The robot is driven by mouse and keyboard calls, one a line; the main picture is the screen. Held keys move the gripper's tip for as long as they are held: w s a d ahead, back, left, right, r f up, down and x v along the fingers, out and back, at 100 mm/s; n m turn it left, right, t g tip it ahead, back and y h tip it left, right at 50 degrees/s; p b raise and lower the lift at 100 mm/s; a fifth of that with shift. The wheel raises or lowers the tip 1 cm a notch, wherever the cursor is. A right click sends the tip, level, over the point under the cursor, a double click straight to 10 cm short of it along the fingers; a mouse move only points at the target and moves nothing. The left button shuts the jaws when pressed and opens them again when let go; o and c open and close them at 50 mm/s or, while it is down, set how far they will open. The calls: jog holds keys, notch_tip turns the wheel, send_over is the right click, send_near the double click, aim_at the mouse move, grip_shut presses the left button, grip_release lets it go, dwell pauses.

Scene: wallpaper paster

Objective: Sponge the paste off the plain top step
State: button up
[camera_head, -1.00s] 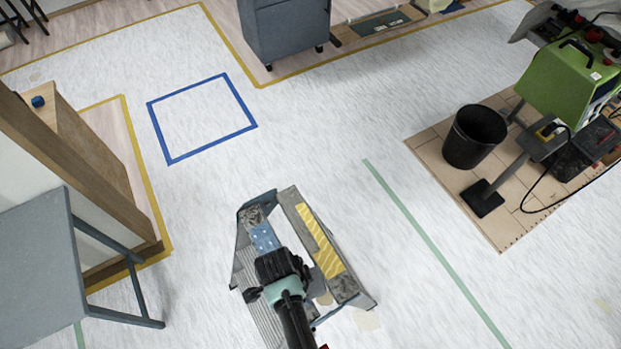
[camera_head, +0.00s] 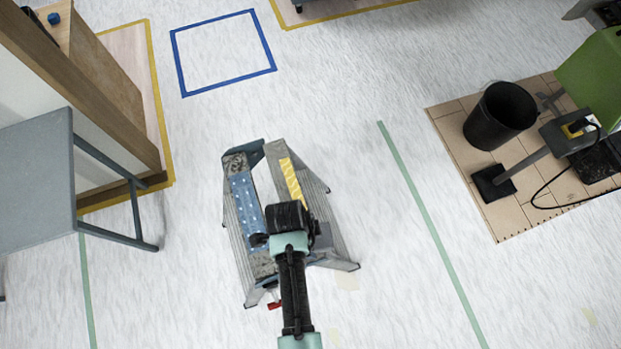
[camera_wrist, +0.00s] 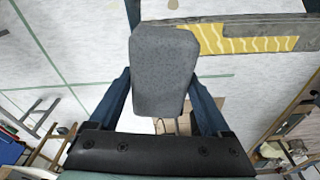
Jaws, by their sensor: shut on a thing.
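My gripper (camera_wrist: 160,100) is shut on a grey sponge (camera_wrist: 165,65), seen between its two blue fingers in the wrist view. The grey metal step stand (camera_head: 236,265) has two long treads. The left tread has a blue dotted strip (camera_head: 246,208). The right tread has a yellow strip with pale wavy lines (camera_head: 291,180), partly hidden by my gripper. In the wrist view the yellow strip (camera_wrist: 250,40) lies beyond the sponge; I cannot tell whether they touch.
A grey table (camera_head: 40,180) stands at left beside a wooden-edged unit (camera_head: 100,80). A black bucket (camera_head: 500,115) and a green machine (camera_head: 595,75) are at right. Blue tape (camera_head: 230,82) marks a floor square. Floor around the stand is mostly clear.

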jog(key=shift+r, duration=0.1)
notch_tip(320, 180, down, 7)
jog(key=b, duration=0.5)
jog(key=shift+r, duration=0.15)
jog(key=shift+w+d, duration=0.1)
jog(key=shift+w, duration=0.05)
